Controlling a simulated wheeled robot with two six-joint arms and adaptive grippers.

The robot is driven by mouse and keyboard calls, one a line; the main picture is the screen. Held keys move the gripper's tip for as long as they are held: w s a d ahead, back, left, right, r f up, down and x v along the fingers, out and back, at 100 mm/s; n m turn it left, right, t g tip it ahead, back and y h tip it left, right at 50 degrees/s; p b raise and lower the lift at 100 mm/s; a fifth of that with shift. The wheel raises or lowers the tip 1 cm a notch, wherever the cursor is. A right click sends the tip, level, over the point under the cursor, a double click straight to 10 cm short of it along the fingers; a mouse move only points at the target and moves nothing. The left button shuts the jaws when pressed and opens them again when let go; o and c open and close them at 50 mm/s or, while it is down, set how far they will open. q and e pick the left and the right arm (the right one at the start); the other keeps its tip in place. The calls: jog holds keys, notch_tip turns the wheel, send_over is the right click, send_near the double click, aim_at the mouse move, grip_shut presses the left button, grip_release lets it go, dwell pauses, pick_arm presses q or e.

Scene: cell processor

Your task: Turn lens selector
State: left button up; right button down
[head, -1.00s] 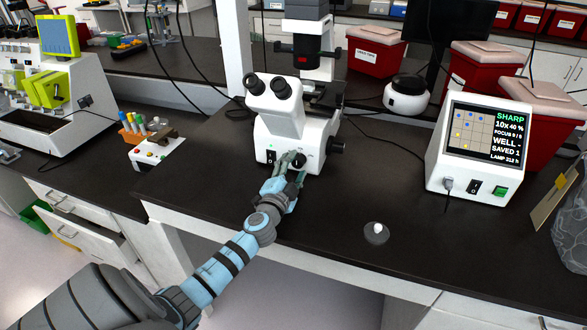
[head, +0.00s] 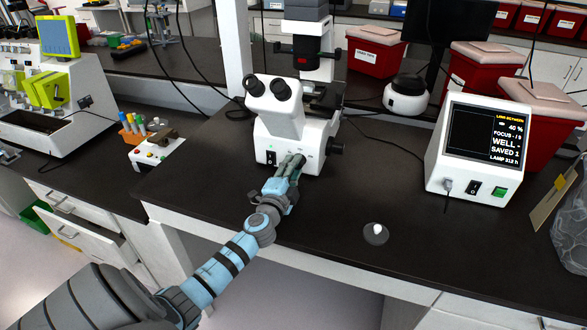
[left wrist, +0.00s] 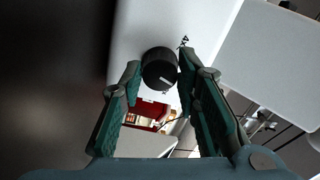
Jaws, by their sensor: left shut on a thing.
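The white microscope (head: 284,130) stands on the dark bench at the middle of the head view. Its lens selector, a round black knob (left wrist: 160,69) with a white pointer line, shows in the left wrist view between my fingertips. My left gripper (head: 298,160) is at the lower front of the microscope and is shut on the knob, one finger at each side. In the head view the fingers hide the knob. My right gripper is not in view.
A small grey round base with a white top (head: 376,233) stands on the bench at front right. A small control box (head: 157,152) and a tube rack (head: 132,128) are at left. The bench in front of the microscope is otherwise clear.

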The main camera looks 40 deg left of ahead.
pick_arm(q)
jog(key=m, duration=0.4)
jog(key=shift+p, duration=0.35)
jog(key=shift+m+p, duration=0.35)
jog(key=shift+m, duration=1.85)
jog(key=o, duration=1.2)
jog(key=shift+c, duration=0.2)
jog(key=shift+r, duration=0.1)
jog(key=shift+s, duration=0.15)
jog(key=v, duration=1.2)
